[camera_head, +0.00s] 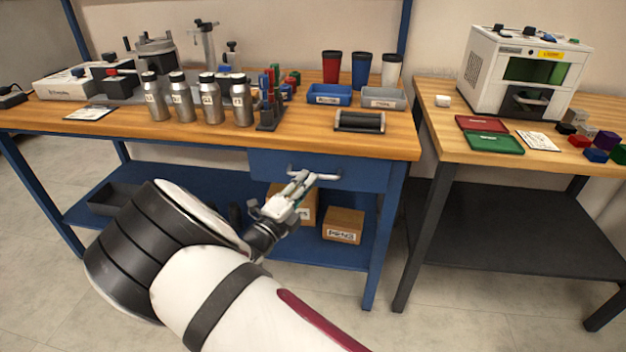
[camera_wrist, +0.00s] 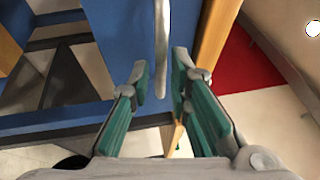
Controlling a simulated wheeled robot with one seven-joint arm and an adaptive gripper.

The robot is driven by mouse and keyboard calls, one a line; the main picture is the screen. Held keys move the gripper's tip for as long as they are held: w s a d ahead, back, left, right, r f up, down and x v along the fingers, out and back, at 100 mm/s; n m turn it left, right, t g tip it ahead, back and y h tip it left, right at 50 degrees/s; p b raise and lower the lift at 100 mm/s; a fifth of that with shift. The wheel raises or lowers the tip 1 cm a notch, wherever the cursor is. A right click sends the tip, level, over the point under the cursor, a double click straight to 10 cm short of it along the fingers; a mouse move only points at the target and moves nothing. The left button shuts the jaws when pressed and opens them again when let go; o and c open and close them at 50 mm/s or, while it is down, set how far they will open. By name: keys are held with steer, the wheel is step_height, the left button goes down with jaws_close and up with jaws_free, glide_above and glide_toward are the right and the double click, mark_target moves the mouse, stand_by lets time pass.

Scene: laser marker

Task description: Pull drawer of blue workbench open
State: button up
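The blue workbench (camera_head: 212,136) has a wooden top and a blue drawer (camera_head: 360,174) under its right half. The drawer front looks flush with the bench frame. A pale bar handle (camera_head: 322,175) runs across the drawer front. My gripper (camera_head: 303,181) is at the handle's left part in the head view. In the wrist view the handle (camera_wrist: 162,45) stands upright in the picture, and my gripper (camera_wrist: 160,72) has its green-padded fingers apart on either side of the handle's line. I cannot tell whether either finger touches the handle.
Steel bottles (camera_head: 211,100), a blue tray (camera_head: 329,95) and a black roller (camera_head: 359,121) stand on the bench top. Boxes (camera_head: 343,226) sit on the lower shelf. A second table (camera_head: 450,147) with a white machine (camera_head: 510,70) stands to the right. Floor in front is clear.

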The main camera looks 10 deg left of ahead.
steer(key=shift+b+x, duration=0.35)
steer(key=shift+x, duration=1.4)
jaws_close()
steer(key=s+p, duration=1.2)
steer(key=s, duration=1.4)
steer(key=shift+s+a+p, duration=0.2)
steer(key=shift+a+p, duration=0.15)
steer(key=shift+a, duration=0.1)
jaws_free()
